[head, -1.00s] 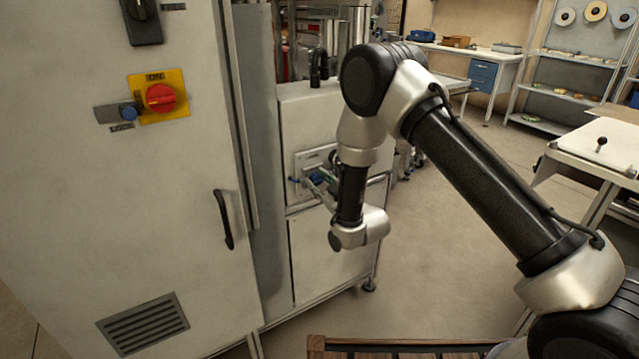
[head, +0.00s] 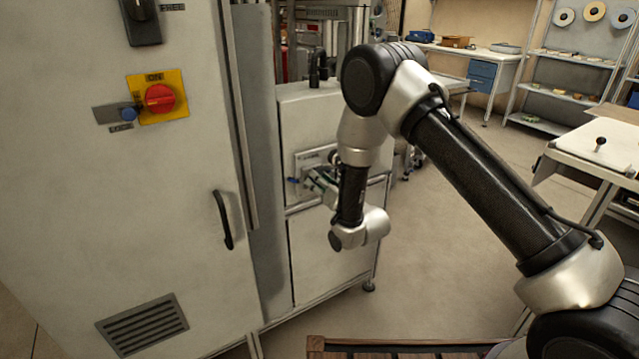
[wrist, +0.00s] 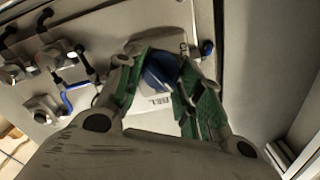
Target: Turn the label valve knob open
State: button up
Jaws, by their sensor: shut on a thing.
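The label valve knob (wrist: 161,70) is blue and sits on a pale plate on the machine's panel. In the wrist view my gripper (wrist: 160,85) has its green-padded fingers on both sides of the knob, shut on it. My wrist and fingers hide most of the knob there.
A large grey cabinet (head: 90,220) with a red rotary switch (head: 160,98) and a black handle (head: 223,220) stands close at the left. Other fittings with blue tubing (wrist: 66,100) lie left of the knob in the wrist view. The floor right of the machine is open.

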jog(key=m, duration=0.4)
jog(key=shift+d+f+m, duration=0.1)
jog(key=shift+m, duration=0.3)
dwell(0.4)
jog(key=o, duration=1)
jog(key=v, duration=1.2)
